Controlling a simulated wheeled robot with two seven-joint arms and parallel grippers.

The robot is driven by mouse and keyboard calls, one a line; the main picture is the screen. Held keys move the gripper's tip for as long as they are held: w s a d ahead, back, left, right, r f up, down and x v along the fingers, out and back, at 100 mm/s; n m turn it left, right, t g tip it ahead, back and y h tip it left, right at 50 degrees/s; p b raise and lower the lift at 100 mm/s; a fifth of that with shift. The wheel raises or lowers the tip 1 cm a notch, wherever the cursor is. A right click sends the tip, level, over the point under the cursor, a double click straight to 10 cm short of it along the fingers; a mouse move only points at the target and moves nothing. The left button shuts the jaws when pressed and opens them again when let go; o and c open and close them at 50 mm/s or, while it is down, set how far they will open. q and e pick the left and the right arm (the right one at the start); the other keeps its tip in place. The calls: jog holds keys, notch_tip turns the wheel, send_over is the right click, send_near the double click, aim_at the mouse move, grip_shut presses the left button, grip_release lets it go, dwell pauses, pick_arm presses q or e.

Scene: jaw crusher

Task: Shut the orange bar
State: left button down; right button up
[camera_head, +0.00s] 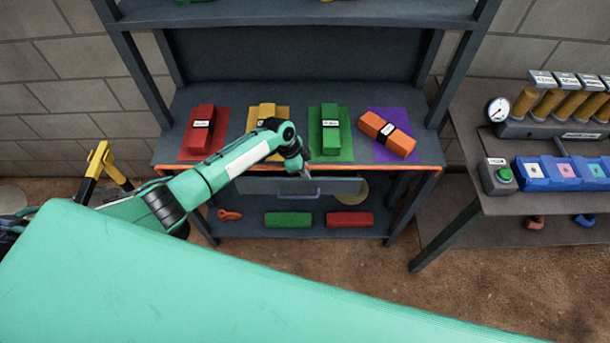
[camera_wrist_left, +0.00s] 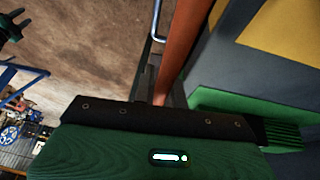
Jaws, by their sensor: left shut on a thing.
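The orange bar (camera_head: 400,167) runs along the front edge of the rack's middle shelf, above a grey drawer. My left gripper (camera_head: 306,172) is at the bar, right of its middle, and is shut on it. In the left wrist view the orange bar (camera_wrist_left: 184,45) runs down from the top to the left gripper (camera_wrist_left: 160,98). The dark gripper body hides most of the fingers and the held part of the bar. My right gripper is not in view.
The drawer (camera_head: 340,187) has a handle below the bar. Red (camera_head: 201,129), yellow (camera_head: 262,114), green (camera_head: 332,130) and orange (camera_head: 388,134) blocks stand on coloured mats behind it. A side table (camera_head: 520,205) with a blue tray stands at right.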

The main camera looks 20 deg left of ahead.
pick_arm(q)
jog(key=shift+w+f+g+b, duration=0.1)
jog(key=shift+w+g+b, duration=0.05)
jog(key=shift+g+b, duration=0.45)
jog(key=c, duration=1.5)
grip_release()
jog(key=shift+o, duration=0.2)
jog(key=shift+w+r, duration=0.1)
jog(key=shift+r, duration=0.1)
